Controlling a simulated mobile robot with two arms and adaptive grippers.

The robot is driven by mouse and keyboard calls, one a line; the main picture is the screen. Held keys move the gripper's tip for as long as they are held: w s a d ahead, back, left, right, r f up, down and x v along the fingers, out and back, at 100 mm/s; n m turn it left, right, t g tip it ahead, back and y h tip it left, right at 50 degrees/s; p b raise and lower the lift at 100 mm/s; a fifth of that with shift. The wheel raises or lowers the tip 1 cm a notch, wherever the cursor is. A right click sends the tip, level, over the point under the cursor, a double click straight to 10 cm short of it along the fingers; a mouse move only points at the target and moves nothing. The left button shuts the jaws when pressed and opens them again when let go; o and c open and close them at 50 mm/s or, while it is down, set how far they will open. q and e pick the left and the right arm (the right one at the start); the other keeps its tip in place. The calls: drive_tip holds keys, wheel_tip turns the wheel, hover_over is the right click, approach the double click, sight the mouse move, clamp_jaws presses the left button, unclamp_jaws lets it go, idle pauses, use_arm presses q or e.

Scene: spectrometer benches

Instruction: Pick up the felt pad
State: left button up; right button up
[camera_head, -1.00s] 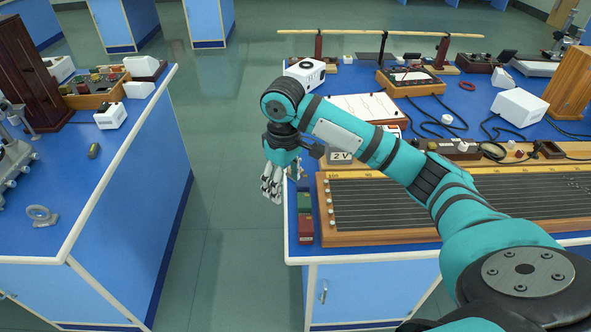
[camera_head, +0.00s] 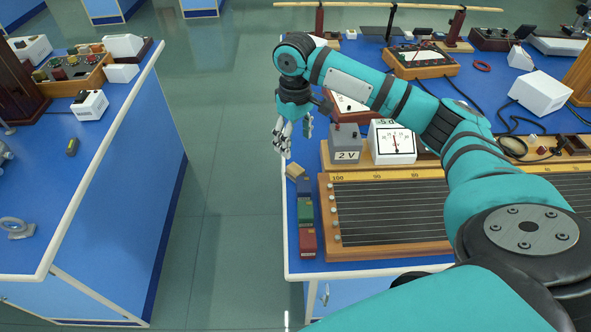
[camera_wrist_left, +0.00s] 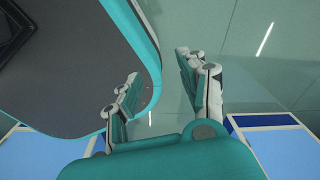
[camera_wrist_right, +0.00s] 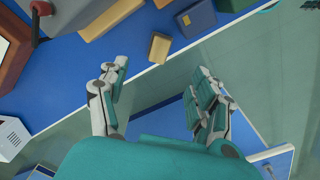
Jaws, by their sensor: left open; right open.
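A small tan block (camera_head: 294,171), which looks like the felt pad, lies on the left edge of the right bench. It also shows in the right wrist view (camera_wrist_right: 160,47), beyond my fingertips. My right gripper (camera_head: 292,136) is open and empty, pointing down just behind and above the block, near the bench edge. In the right wrist view its fingers (camera_wrist_right: 158,77) are spread wide, apart from the block. My left gripper (camera_wrist_left: 158,70) is open and empty in the left wrist view, over floor beside my own base. It is outside the head view.
Blue (camera_head: 304,187), green (camera_head: 305,211) and red (camera_head: 308,243) boxes line the bench edge in front of the block. A wooden stringed board (camera_head: 390,238), a grey 2 V box (camera_head: 345,147) and a white meter (camera_head: 392,143) stand right. Left bench (camera_head: 120,130) lies across an open aisle.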

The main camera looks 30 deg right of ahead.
hover_over(296, 168)
wheel_tip(296, 168, down, 5)
drive_tip(key=shift+f, duration=0.95)
wheel_tip(296, 168, down, 4)
drive_tip(key=shift+r+p, duration=0.15)
drive_tip(key=shift+p, duration=0.25)
drive_tip(key=shift+f, duration=0.4)
use_arm(q)
drive_tip(key=shift+w+d+r, duration=0.15)
drive_tip(key=shift+w+r, duration=0.25)
drive_tip(key=shift+r, duration=0.05)
use_arm(e)
drive_tip(key=c, duration=1.2)
drive_tip(key=shift+r, duration=0.15)
drive_tip(key=shift+c, duration=0.2)
use_arm(q)
drive_tip(key=shift+f, duration=0.2)
use_arm(e)
wheel_tip(296, 168, up, 10)
drive_tip(key=shift+f, duration=0.1)
